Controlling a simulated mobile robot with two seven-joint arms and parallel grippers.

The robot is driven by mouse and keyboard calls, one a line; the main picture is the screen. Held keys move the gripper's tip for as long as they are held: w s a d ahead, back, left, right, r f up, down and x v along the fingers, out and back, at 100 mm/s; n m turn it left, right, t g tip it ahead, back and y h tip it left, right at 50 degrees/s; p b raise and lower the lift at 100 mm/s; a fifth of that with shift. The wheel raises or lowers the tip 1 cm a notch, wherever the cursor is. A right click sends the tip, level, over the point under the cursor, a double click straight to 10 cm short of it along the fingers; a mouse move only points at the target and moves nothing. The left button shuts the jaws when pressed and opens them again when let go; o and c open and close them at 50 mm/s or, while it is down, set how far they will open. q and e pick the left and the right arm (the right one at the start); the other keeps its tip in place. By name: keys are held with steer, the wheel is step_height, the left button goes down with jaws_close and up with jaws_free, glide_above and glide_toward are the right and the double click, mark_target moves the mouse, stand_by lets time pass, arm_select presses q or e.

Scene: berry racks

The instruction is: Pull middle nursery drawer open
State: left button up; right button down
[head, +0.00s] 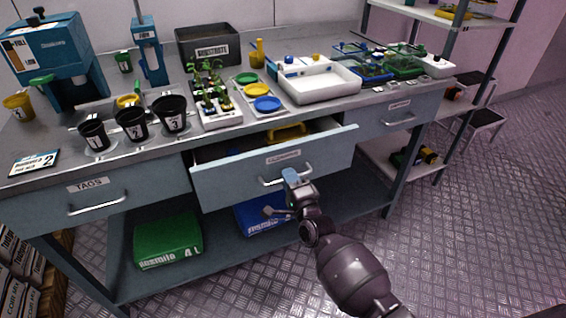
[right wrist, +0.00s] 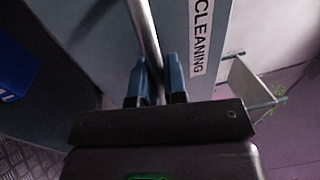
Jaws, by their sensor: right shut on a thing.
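The middle drawer (head: 325,164), labelled "CLEANING", is partly pulled out from under the bench in the head view. A yellow item (head: 287,132) shows inside it. Its silver bar handle (head: 270,183) is on the front face. My right gripper (head: 290,177) is at the right part of this handle. In the right wrist view, the blue fingers of the gripper (right wrist: 156,80) are shut around the handle bar (right wrist: 142,30), beside the "CLEANING" label (right wrist: 201,35). My left gripper is not in view.
The "TAGS" drawer (head: 90,191) on the left and the right drawer (head: 398,116) look shut. Pots, trays and a white basin (head: 318,91) stand on the bench top. Green (head: 168,241) and blue (head: 258,217) bags lie on the lower shelf. The floor in front is clear.

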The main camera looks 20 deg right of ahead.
arm_select(q)
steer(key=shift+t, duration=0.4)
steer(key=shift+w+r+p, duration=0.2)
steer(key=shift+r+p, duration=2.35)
steer(key=shift+p, duration=0.05)
arm_select(e)
steer(key=s, duration=2.4)
steer(key=shift+s+d, duration=0.35)
steer(key=shift+d, duration=0.1)
steer(key=c, duration=1.2)
jaws_free()
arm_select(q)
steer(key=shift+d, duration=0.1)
